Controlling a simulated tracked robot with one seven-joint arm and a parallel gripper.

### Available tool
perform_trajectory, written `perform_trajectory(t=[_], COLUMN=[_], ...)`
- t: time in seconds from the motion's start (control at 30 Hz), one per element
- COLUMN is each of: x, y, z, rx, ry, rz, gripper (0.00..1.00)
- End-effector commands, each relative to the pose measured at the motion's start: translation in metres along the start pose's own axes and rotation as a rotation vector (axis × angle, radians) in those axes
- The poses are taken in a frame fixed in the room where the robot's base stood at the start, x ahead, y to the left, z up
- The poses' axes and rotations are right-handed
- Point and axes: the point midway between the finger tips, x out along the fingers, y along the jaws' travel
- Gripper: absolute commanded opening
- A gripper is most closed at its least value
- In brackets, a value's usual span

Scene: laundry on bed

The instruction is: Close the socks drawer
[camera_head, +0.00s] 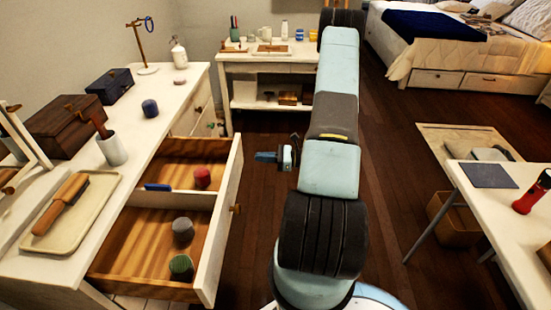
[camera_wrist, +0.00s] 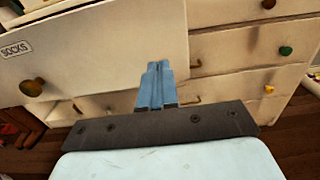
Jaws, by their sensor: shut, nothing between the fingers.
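The socks drawer (camera_head: 150,230) stands open from the white dresser in the head view. Its wooden inside has a divider and holds a red, a grey and a green rolled sock. In the wrist view its white front (camera_wrist: 110,45) bears a SOCKS label (camera_wrist: 16,48) and a round knob (camera_wrist: 32,87). My gripper (camera_head: 258,157) is shut and empty, to the right of the drawer front and pointing towards it. In the wrist view my blue fingers (camera_wrist: 158,68) overlap the lower right part of the front. I cannot tell whether they touch it.
The dresser top (camera_head: 140,120) carries a tray with a brush (camera_head: 62,203), a cup, boxes and a blue roll. Other dresser drawers (camera_wrist: 240,45) are shut. A table with a red flashlight (camera_head: 532,192) stands at the right. The wooden floor between is clear.

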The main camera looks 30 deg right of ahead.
Motion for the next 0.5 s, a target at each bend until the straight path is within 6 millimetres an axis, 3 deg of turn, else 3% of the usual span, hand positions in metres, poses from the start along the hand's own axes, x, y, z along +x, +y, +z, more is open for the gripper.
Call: perform_trajectory(t=[0.2,0.5], x=[0.033,0.05], y=[0.0,0.0], z=[0.0,0.0], rx=[-0.001,-0.002], ry=[0.0,0.0], rz=[0.002,0.001], gripper=[0.0,0.0])
